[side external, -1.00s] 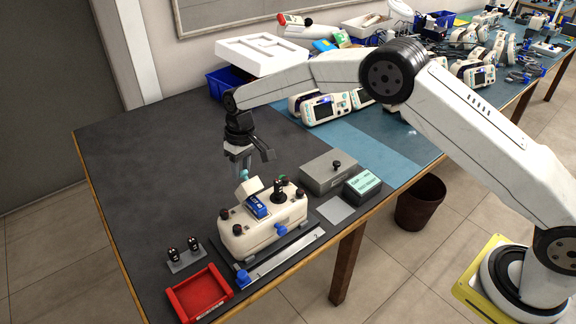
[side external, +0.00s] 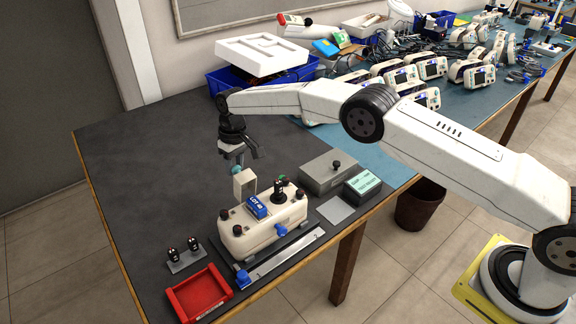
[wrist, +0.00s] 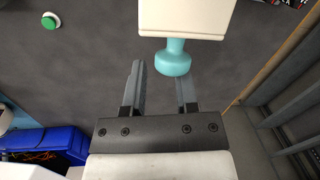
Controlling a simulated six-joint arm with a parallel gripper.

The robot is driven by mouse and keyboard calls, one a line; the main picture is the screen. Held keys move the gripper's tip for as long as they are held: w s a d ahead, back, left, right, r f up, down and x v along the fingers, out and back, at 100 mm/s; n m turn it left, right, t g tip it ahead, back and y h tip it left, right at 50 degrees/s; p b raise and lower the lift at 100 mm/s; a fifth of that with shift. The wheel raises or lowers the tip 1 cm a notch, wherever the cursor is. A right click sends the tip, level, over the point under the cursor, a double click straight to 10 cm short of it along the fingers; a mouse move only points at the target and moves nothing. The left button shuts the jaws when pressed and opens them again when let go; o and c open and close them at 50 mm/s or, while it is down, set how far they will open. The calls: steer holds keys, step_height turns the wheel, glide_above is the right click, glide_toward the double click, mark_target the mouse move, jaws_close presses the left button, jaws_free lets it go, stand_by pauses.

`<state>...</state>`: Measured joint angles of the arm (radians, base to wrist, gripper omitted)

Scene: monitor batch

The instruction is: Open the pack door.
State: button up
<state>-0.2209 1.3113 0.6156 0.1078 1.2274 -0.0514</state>
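The cream pack (side external: 265,228) sits on the dark mat, with a blue LOT 40 label (side external: 258,206) and dark knobs on top. Its small cream door (side external: 246,184) stands raised and nearly upright at the back of the top. A teal knob (wrist: 173,58) sticks out from the door's far side; in the side view the door and gripper mostly hide it. My gripper (wrist: 161,74) is open just behind and above the door. The knob is by the fingertips, nearer the right finger, and not gripped. Whether a finger touches it, I cannot tell.
A red tray (side external: 199,294) and a small stand with two black knobs (side external: 185,254) are at the front left. A grey box (side external: 328,172) and a teal-topped block (side external: 362,183) stand to the right. The dark mat's left side is clear.

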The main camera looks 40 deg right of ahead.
steer(key=o, duration=0.4)
steer(key=shift+a+r, duration=0.1)
steer(key=shift+c, duration=0.2)
steer(key=shift+a, duration=0.1)
steer(key=shift+r, duration=0.1)
step_height(320, 180, up, 8)
steer(key=shift+d, duration=0.45)
steer(key=shift+w, duration=0.1)
